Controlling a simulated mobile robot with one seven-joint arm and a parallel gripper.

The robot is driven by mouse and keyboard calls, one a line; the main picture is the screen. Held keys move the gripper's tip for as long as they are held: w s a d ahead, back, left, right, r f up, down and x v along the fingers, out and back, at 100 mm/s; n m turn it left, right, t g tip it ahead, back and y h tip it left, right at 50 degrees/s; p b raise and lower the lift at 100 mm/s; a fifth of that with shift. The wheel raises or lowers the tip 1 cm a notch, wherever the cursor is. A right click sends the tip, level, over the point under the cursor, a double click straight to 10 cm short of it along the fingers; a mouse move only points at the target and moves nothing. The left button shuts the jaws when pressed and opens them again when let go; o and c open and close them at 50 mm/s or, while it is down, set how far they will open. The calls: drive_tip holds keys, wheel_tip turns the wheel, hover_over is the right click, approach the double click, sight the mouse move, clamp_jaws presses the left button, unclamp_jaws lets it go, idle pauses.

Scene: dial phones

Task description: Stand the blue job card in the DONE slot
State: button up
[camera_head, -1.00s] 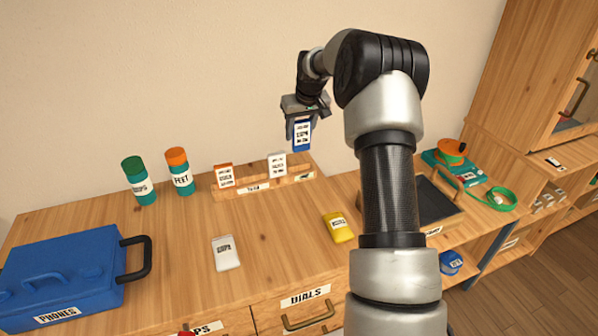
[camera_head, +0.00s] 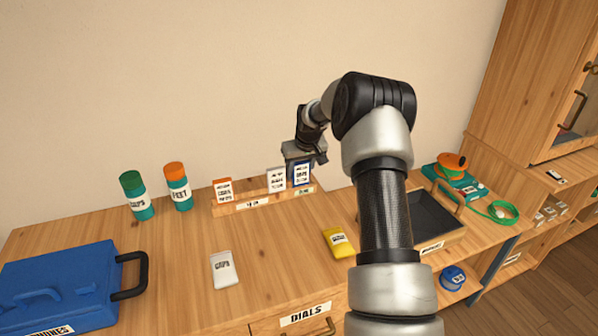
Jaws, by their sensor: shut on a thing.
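The blue job card (camera_head: 301,174) is upright at the right end of the wooden card rack (camera_head: 240,206), over the slot whose small label (camera_head: 304,191) is too small to read surely. My gripper (camera_head: 301,160) is shut on the card's top from above. The card's lower edge meets the rack in the picture; I cannot tell whether it is fully seated. An orange card (camera_head: 223,190) stands at the rack's left end, and a white card (camera_head: 277,180) stands just left of the blue one.
Two bottles, green-capped (camera_head: 138,197) and orange-capped (camera_head: 178,187), stand left of the rack. A white packet (camera_head: 224,270) and a yellow packet (camera_head: 338,242) lie in front. A blue case (camera_head: 60,283) is at left, a dark tray (camera_head: 430,217) at right.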

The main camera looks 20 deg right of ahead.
drive_tip(key=shift+f, duration=0.2)
drive_tip(key=o, duration=0.7)
drive_tip(key=shift+o, duration=0.2)
drive_tip(key=shift+s+r, duration=0.1)
drive_tip(key=shift+r, duration=0.5)
drive_tip(key=v, duration=1.1)
drive_tip(key=shift+p, duration=0.45)
drive_tip(key=shift+r, duration=0.15)
